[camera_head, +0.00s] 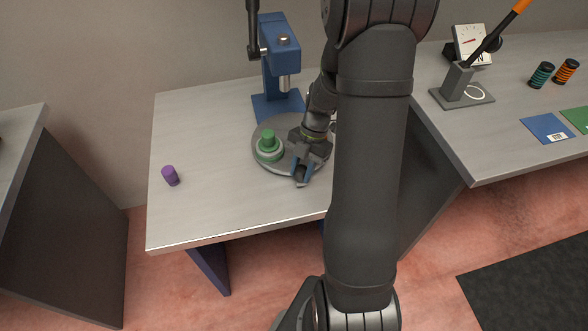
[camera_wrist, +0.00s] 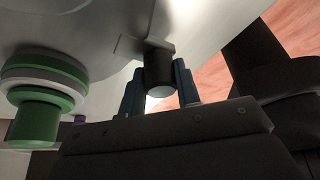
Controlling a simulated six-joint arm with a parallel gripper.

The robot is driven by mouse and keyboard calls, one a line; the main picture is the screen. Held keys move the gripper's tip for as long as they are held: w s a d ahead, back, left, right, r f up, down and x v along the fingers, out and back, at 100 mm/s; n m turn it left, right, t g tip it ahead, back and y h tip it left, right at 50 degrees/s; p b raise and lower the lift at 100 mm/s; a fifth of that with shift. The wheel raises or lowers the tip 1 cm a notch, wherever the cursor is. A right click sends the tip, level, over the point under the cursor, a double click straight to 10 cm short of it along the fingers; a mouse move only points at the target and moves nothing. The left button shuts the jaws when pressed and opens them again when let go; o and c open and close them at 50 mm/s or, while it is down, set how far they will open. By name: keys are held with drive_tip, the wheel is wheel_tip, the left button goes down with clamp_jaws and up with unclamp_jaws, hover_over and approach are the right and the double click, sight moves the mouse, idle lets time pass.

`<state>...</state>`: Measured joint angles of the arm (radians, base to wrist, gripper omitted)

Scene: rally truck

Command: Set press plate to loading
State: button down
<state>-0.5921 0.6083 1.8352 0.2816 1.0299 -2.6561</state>
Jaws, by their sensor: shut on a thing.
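The press plate (camera_head: 281,125) is a round grey disc on the table, in front of the blue press (camera_head: 278,70). A green part (camera_head: 268,139) stands upright in a pale and green ring on the plate's left side; it also shows at the left of the wrist view (camera_wrist: 38,122). My gripper (camera_head: 301,172) is at the plate's front edge. In the wrist view its two blue fingers are shut on a black knob (camera_wrist: 158,72) joined to the plate. In the head view, my arm hides the plate's right side.
A purple cylinder (camera_head: 171,176) stands at the table's left. The right table holds a lever on a grey base (camera_head: 462,96), a gauge (camera_head: 471,43), a teal spring (camera_head: 541,75), an orange spring (camera_head: 566,71) and a blue card (camera_head: 548,130). The front left of the press table is clear.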

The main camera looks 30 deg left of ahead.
drive_tip(key=shift+w+d+n+h, duration=0.5)
drive_tip(key=shift+w+d+n, duration=0.55)
drive_tip(key=shift+w+n, duration=0.15)
drive_tip(key=shift+w+d+n+h, duration=0.2)
drive_tip(key=shift+w+d+n, duration=0.2)
drive_tip(key=shift+w+n, duration=0.25)
drive_tip(key=shift+w+d+n+h, duration=0.2)
drive_tip(key=shift+w+d+n, duration=0.15)
drive_tip(key=shift+w+n, duration=0.3)
drive_tip(key=c, duration=1.1)
unclamp_jaws()
drive_tip(key=shift+o, duration=0.2)
drive_tip(key=v, duration=1.7)
drive_tip(key=shift+s+r, duration=0.2)
drive_tip(key=shift+r, duration=0.1)
